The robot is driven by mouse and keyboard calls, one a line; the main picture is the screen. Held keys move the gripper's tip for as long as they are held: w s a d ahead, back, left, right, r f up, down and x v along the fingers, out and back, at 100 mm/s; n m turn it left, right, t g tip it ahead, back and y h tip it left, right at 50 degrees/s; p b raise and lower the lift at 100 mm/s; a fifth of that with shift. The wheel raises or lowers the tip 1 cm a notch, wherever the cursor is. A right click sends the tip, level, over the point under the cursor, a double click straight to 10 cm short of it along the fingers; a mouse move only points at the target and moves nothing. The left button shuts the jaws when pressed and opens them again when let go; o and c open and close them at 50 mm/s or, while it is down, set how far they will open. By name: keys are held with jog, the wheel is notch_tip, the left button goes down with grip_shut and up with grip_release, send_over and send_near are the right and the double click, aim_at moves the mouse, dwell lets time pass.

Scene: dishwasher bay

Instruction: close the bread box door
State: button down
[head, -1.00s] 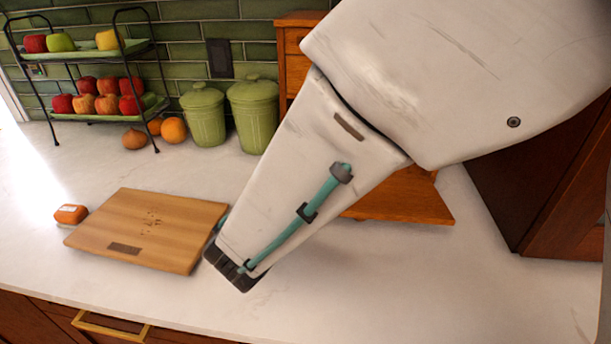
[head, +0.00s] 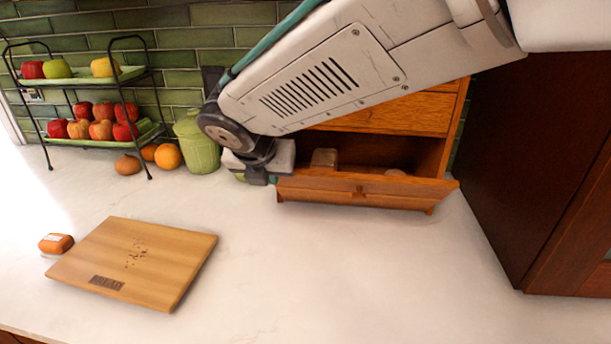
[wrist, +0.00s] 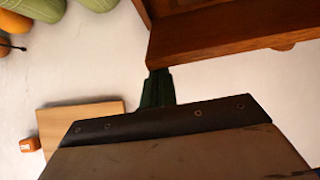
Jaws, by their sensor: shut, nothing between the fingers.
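The wooden bread box (head: 400,113) stands against the tiled wall, partly covered by my arm. Its front is open, and brown items show inside. The bread box door (head: 320,190), with a small knob, runs along the low front; it looks partly raised, but its exact angle is hard to tell. My gripper (head: 257,178) is at the left end of the door, shut and empty. In the wrist view, my gripper's dark green fingers (wrist: 155,88) are close beside the corner of the wooden door (wrist: 235,40); I cannot tell whether they touch.
A cutting board (head: 170,260) and a small orange packet (head: 56,243) lie at left. A green canister (head: 200,145) stands left of my gripper. A fruit rack (head: 148,110) is at back left. A dark cabinet (head: 540,150) borders the right. The counter in front is clear.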

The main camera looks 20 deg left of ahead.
jog(key=w+r, duration=0.1)
jog(key=w, duration=0.1)
jog(key=w+r+g, duration=0.1)
jog(key=w, duration=0.1)
jog(key=w+a+r+g, duration=0.1)
jog(key=w+r, duration=0.1)
jog(key=shift+w, duration=0.35)
jog(key=shift+w+r, duration=0.35)
jog(key=shift+w, duration=0.55)
